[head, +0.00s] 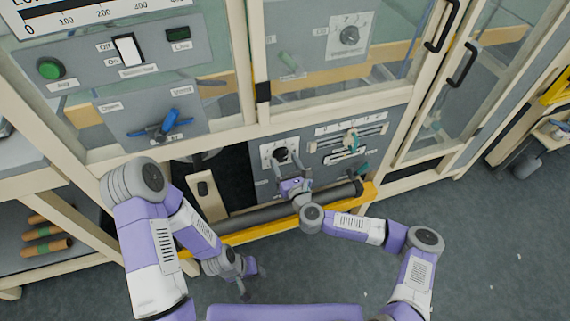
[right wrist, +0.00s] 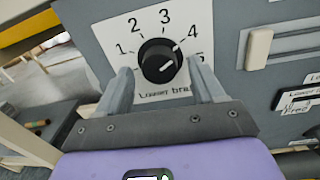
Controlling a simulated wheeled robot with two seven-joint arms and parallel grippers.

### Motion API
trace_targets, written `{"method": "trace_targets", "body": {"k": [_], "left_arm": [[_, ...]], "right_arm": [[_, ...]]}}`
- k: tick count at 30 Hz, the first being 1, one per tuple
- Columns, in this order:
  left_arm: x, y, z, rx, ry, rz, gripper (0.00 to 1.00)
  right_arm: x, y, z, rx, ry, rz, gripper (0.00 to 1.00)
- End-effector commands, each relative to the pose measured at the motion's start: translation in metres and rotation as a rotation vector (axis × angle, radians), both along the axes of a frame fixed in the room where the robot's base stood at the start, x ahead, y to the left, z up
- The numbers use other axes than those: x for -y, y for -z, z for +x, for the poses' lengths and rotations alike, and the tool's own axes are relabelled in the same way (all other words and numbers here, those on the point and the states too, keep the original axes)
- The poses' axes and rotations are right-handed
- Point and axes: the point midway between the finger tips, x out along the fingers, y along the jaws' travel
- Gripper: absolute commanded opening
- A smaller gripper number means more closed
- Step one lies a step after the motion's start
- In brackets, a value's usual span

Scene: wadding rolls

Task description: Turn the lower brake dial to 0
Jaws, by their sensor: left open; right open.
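The lower brake dial (right wrist: 160,60) is a black knob on a white scale plate in the right wrist view. Its white line points up and right, roughly at the 4. Numbers 1 to 5 show; the 0 is not visible, and the label is partly hidden by my gripper. In the head view the dial (head: 281,155) sits on the grey lower panel. My right gripper (right wrist: 164,85) is open and empty, its fingers on the near left and right of the knob; contact is not clear. My left gripper (head: 247,280) is open and empty, low over the floor.
A slider (right wrist: 259,47) is right of the dial. A dark roller (head: 285,208) and yellow bar (head: 232,238) run below the panel. An upper dial (head: 349,36) sits behind glass. A blue-handled valve (head: 168,122) is at left.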

Motion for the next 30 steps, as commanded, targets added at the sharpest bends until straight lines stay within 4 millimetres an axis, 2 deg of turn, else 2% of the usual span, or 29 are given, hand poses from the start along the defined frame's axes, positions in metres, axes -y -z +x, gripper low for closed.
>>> {"method": "trace_targets", "body": {"k": [6, 7, 15, 18, 30], "left_arm": [[0.0001, -0.0001, 0.0, 0.0, 0.0, 0.0, 0.43], [0.0001, -0.0001, 0.0, 0.0, 0.0, 0.0, 0.43], [0.0001, -0.0001, -0.0001, 0.0, 0.0, 0.0, 0.43], [0.0001, -0.0001, -0.0001, 0.0, 0.0, 0.0, 0.43], [0.0, -0.004, 0.0, 0.0, 0.0, 0.0, 0.43]], "right_arm": [[-0.0003, -0.0003, 0.0004, 0.0, 0.0, 0.0, 0.68], [-0.0003, -0.0003, 0.0004, 0.0, 0.0, 0.0, 0.65], [-0.0002, -0.0001, 0.0002, 0.0, 0.0, -0.001, 0.23], [-0.0002, -0.0001, 0.0002, 0.0, 0.0, -0.001, 0.12], [0.0001, -0.001, 0.0002, 0.03, 0.0, -0.093, 0.12]]}}
